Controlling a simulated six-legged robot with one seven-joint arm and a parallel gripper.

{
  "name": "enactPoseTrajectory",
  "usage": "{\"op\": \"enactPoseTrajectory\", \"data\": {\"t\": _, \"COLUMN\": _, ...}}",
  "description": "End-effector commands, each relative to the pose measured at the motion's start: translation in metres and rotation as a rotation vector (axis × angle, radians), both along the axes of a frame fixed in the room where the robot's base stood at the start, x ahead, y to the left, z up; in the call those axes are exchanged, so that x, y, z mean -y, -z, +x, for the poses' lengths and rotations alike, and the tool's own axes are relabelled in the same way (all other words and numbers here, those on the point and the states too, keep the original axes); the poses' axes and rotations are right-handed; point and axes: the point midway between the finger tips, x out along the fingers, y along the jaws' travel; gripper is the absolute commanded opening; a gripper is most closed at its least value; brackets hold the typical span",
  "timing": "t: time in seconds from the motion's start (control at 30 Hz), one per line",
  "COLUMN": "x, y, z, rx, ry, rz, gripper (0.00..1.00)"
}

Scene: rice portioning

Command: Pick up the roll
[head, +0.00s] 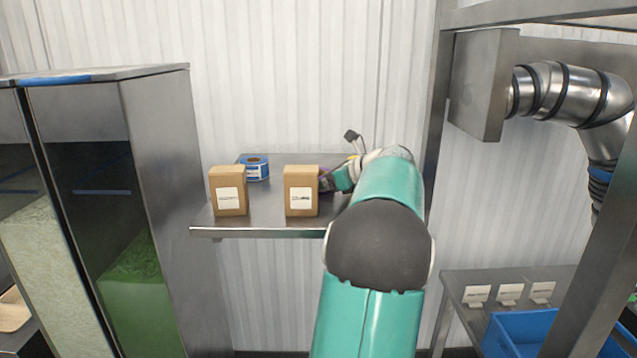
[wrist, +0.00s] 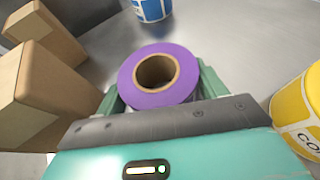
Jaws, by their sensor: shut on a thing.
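A purple roll (wrist: 183,89) with a brown cardboard core stands between the fingers of my gripper (wrist: 155,88) in the wrist view. The fingers are shut on its two sides. In the head view my gripper (head: 338,180) is at the steel shelf, just right of the right-hand brown box, and my arm hides part of it. Only a little purple shows there. I cannot tell whether the roll touches the shelf.
Two brown boxes (head: 228,190) (head: 301,190) stand on the steel shelf (head: 262,225). A blue roll (head: 255,168) is behind them. A yellow roll (wrist: 302,110) is close on the right in the wrist view. A steel post (head: 437,130) rises right of the shelf.

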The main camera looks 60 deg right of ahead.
Motion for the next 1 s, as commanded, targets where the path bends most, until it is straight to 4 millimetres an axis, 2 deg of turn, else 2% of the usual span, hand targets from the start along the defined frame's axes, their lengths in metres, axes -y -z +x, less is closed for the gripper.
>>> {"op": "enactPoseTrajectory", "data": {"t": 0.27, "x": 0.0, "y": -0.008, "z": 0.0, "rx": 0.0, "ry": -0.001, "rz": -0.003, "gripper": 0.41}}
{"op": "enactPoseTrajectory", "data": {"t": 0.47, "x": 0.0, "y": -0.033, "z": 0.001, "rx": 0.001, "ry": -0.001, "rz": -0.004, "gripper": 0.41}}
{"op": "enactPoseTrajectory", "data": {"t": 0.83, "x": 0.0, "y": -0.121, "z": 0.0, "rx": 0.001, "ry": -0.001, "rz": -0.007, "gripper": 0.41}}
{"op": "enactPoseTrajectory", "data": {"t": 1.0, "x": 0.0, "y": -0.155, "z": 0.0, "rx": 0.0, "ry": -0.002, "rz": -0.004, "gripper": 0.41}}
